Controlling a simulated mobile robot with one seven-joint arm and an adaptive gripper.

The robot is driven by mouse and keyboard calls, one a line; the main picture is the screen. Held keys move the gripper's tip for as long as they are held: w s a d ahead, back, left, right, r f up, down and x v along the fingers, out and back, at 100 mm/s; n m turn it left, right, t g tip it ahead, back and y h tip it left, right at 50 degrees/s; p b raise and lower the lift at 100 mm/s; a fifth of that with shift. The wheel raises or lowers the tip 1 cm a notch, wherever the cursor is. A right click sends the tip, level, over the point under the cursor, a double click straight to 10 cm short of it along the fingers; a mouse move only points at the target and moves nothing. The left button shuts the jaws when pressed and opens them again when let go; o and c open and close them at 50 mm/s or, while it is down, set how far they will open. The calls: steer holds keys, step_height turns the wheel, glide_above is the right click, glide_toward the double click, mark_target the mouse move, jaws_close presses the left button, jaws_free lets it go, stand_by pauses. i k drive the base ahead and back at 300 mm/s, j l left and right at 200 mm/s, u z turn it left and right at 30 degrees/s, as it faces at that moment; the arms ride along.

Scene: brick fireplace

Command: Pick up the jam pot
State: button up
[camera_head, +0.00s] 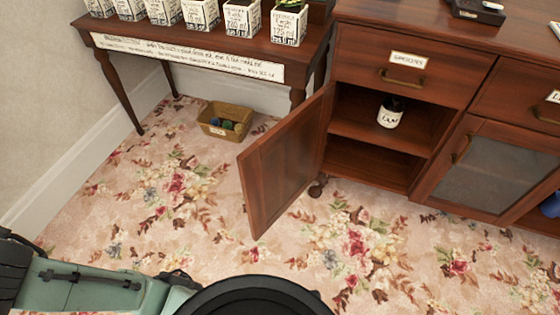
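The jam pot (390,116) is a small white pot with a dark top and a label that seems to read "JAM". It stands upright on the upper shelf inside the open compartment of the wooden cabinet (372,133). The cabinet door (285,165) is swung open to the left, toward me. My gripper is not in view. Part of my green arm shows at the lower left, well away from the pot.
A wooden side table (110,27) holds a row of labelled white pots (200,14). A wicker basket (224,120) sits on the floor beneath it. The open door juts over the floral carpet (180,200). A glass-fronted door (488,165) beside the compartment is shut.

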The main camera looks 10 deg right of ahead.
mark_target(387, 119)
steer(key=i+j, duration=1.8)
steer(key=i+j+z, duration=0.1)
steer(key=z, duration=0.25)
steer(key=i+j+z, duration=0.1)
steer(key=z, duration=0.3)
steer(key=j+z, duration=0.35)
steer(key=l+z, duration=0.1)
steer(key=z, duration=1.45)
steer(key=k+l+u, duration=0.1)
steer(key=l+u, duration=0.2)
steer(key=l, duration=1.15)
